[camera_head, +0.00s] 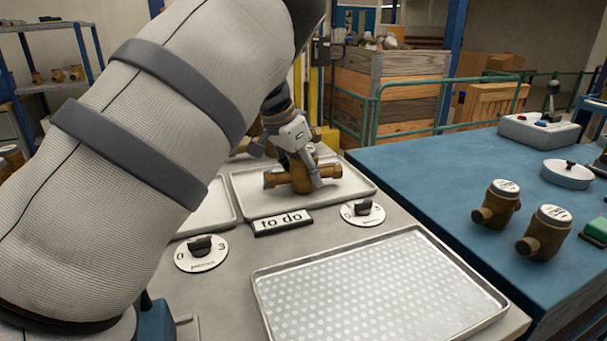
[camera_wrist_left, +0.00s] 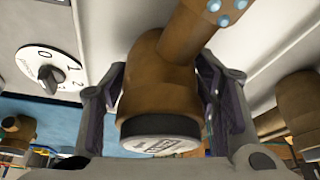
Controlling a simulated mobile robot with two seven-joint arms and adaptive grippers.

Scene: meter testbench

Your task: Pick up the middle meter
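A brown-bronze meter (camera_head: 330,171) with pipe ends on its sides is on a light tray (camera_head: 360,186) behind the "to do" sign. My left gripper (camera_head: 306,172) reaches down over it, with its fingers around its body. In the left wrist view the meter (camera_wrist_left: 155,85) fills the space between the two finger pads (camera_wrist_left: 163,98), its round labelled face towards the camera. Both pads appear to touch its sides, so the gripper looks shut on it. The meter seems to be at tray height; any gap under it is hidden. My right gripper is not in view.
A "to do" sign (camera_head: 282,222) stands between two dial knobs (camera_head: 201,252) (camera_head: 363,212). An empty perforated metal tray (camera_head: 380,290) lies in front. Two more meters (camera_head: 497,203) (camera_head: 545,232) stand on the blue table (camera_head: 420,180) at right. My left arm hides the left side.

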